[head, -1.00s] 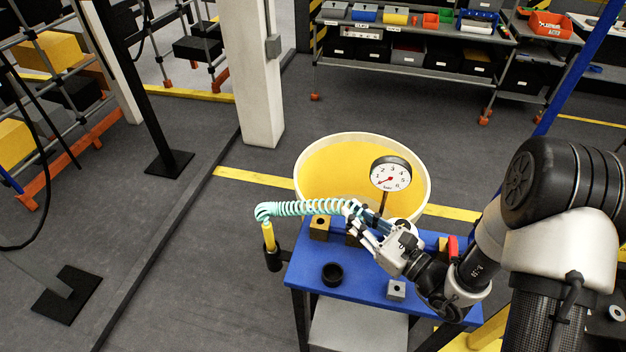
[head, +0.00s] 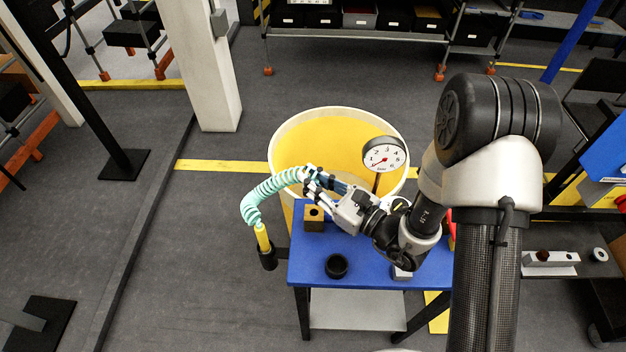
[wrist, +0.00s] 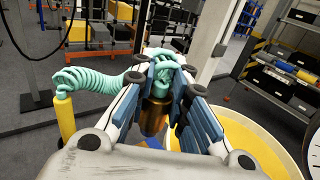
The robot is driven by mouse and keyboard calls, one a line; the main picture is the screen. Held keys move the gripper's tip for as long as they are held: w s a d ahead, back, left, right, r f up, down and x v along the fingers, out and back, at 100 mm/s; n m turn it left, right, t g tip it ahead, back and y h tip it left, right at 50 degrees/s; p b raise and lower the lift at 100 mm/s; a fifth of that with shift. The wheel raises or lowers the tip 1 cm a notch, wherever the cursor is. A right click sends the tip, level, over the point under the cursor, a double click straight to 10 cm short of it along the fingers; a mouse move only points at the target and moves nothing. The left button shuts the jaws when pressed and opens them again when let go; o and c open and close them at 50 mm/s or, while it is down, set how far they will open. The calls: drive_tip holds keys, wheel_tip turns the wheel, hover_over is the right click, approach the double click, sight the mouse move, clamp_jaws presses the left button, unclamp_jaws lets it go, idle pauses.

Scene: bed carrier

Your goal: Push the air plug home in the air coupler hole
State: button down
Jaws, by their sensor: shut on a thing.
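My gripper (head: 313,178) is shut on the air plug (wrist: 155,115), a brass-coloured piece with a teal upper part between the fingers in the wrist view. The teal coiled hose (head: 268,186) runs left from the fingers to a yellow handle (head: 262,238) in a black holder. A brass-coloured block (head: 313,217) with a dark hole in its top stands on the blue table (head: 305,262), below my fingertips in the head view. I cannot tell whether this is the air coupler. The plug's lower end is hidden from the head, and its height above the block cannot be told.
A large yellow tub (head: 325,140) stands just behind the table. A pressure gauge (head: 384,157) on a stem rises close to my gripper. A black ring (head: 336,266) and a grey block (head: 402,273), partly hidden by my arm, are on the table. Its front left is otherwise clear.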

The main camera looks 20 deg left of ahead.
drive_tip(key=shift+a+m+t+h, duration=0.15)
drive_tip(key=shift+m+t+h, duration=0.15)
drive_tip(key=shift+t, duration=0.2)
drive_tip(key=f+b, duration=0.1)
drive_tip(key=f, duration=0.1)
drive_tip(key=f+b, duration=0.1)
drive_tip(key=b, duration=0.1)
drive_tip(key=shift+w+f+m+t, duration=0.2)
drive_tip(key=shift+f+m+t, duration=0.1)
drive_tip(key=shift+f+t, duration=0.1)
drive_tip(key=shift+f+b, duration=1)
drive_tip(key=shift+b, duration=0.1)
drive_tip(key=shift+f+b, duration=1.1)
drive_tip(key=c, duration=1.3)
unclamp_jaws()
drive_tip(key=shift+c, duration=0.2)
drive_tip(key=v, duration=1.2)
drive_tip(key=shift+r, duration=0.2)
